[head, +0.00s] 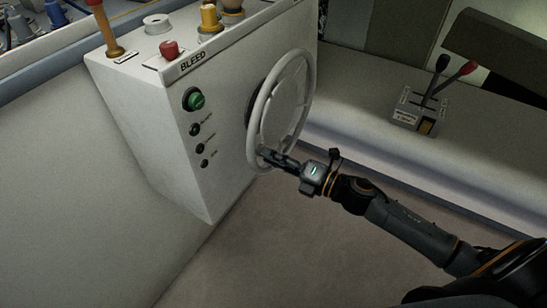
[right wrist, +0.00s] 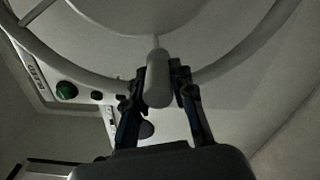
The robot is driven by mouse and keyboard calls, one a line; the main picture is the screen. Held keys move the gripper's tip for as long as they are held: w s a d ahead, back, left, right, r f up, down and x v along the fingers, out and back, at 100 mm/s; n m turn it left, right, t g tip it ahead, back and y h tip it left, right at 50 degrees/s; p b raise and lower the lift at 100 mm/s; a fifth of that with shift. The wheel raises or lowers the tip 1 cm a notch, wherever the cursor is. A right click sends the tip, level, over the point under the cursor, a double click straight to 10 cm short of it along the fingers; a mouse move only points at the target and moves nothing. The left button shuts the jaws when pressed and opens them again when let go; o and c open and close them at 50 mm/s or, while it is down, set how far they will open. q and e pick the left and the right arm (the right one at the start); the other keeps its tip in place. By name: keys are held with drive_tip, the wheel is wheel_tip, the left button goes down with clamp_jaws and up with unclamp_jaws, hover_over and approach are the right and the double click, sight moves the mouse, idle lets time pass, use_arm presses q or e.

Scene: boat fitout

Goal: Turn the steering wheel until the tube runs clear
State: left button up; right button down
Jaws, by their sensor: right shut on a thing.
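The steering wheel (head: 253,125) is a pale ring with thin spokes, mounted on the right face of a white console. My right gripper (head: 268,158) is at the wheel's lower rim in the head view. In the right wrist view, the gripper (right wrist: 160,90) has one finger on each side of a grey rounded grip (right wrist: 158,78) at the wheel's rim (right wrist: 225,70), and is shut on it. The fingers hide part of the grip. I cannot make out a tube for certain in either view. My left gripper is not in view.
The white console (head: 150,130) bears a BLEED label (head: 193,61), a green button (head: 193,99), several small dark knobs below it, and a red knob (head: 168,48) on top. A lever box (head: 415,108) stands on the ledge at right. The floor (head: 260,250) below is clear.

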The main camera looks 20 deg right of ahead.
drive_tip(key=shift+w+d+f, duration=0.1)
drive_tip(key=shift+d, duration=0.1)
drive_tip(key=c, duration=1.1)
unclamp_jaws()
drive_tip(key=shift+w, duration=0.1)
drive_tip(key=shift+c, duration=0.2)
drive_tip(key=shift+s+d, duration=0.1)
drive_tip(key=shift+s, duration=0.15)
drive_tip(key=v, duration=1.1)
drive_tip(key=shift+s+d, duration=0.2)
drive_tip(key=shift+d, duration=0.1)
